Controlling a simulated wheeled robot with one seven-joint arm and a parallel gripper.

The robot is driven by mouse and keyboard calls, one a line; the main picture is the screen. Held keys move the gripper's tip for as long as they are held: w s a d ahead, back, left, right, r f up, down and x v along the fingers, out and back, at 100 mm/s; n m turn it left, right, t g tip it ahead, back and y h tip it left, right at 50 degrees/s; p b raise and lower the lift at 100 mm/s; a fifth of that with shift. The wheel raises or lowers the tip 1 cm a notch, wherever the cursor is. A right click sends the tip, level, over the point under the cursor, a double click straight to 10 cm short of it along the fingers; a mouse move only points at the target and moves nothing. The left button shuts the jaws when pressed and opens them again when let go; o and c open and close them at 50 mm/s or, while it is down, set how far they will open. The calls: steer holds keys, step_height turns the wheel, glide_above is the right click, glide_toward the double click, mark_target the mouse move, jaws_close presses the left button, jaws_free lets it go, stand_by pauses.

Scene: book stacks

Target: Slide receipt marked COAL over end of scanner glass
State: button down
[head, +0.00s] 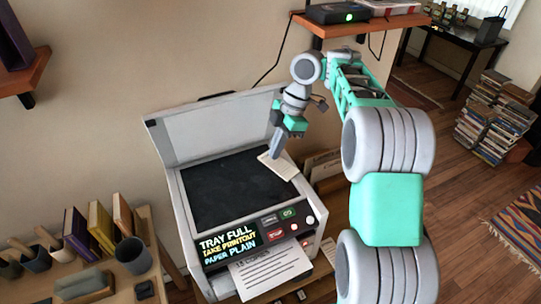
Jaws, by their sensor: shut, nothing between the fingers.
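A small cream slip of paper (279,166), which looks like the receipt, lies at the right end of the dark scanner glass (228,190). Part of it reaches over the machine's right rim. Its print is too small to read. My gripper (274,155) is shut and points down at the slip's upper left end. I cannot tell whether the fingertips touch the paper. The scanner (176,190) has its lid (208,127) raised against the wall. Its display reads TRAY FULL, TAKE PRINTOUT, PAPER PLAIN.
A printed sheet (270,272) sticks out of the scanner's front. A desk with books (100,226) and a dark cup (133,255) stands at left. A wall shelf (345,27) with a black box hangs above right. Book stacks (495,115) stand on the floor at right.

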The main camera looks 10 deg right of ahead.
steer(key=shift+d+r, duration=0.15)
steer(key=shift+r, duration=0.05)
steer(key=s+a+r+m+t, duration=0.1)
steer(key=s+r+m+t, duration=0.2)
steer(key=s+r+m, duration=0.55)
steer(key=s+d+f+m+t+h, duration=0.2)
steer(key=s+d+f+m, duration=0.5)
steer(key=s+m, duration=0.4)
steer(key=shift+s+d+f+m+t+h+b, duration=0.15)
steer(key=shift+d+f+m+t+h+b, duration=0.2)
steer(key=shift+m+h, duration=0.6)
steer(key=c, duration=2.1)
jaws_free()
steer(key=shift+a+r, duration=0.1)
steer(key=shift+c, duration=0.2)
